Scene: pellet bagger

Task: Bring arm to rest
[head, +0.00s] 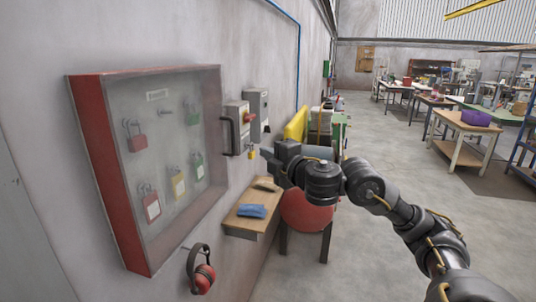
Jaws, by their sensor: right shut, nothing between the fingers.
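My right arm comes in from the lower right and reaches across to the wall. Its gripper (268,156) is shut and empty, in front of the wall just right of and below a grey switch box (237,128) with a black handle. A small yellow padlock (251,153) hangs by the switch box, close to the left of the gripper. I cannot tell whether the fingertips touch it. My left gripper is not in view.
A red-framed lockout cabinet (110,170) with padlocks hangs on the wall at left. Red ear defenders (203,277) hang below it. A wooden shelf (243,222) holds a blue item (251,211). A red round-topped stool (307,212) stands under my arm. The floor (400,155) beyond is open.

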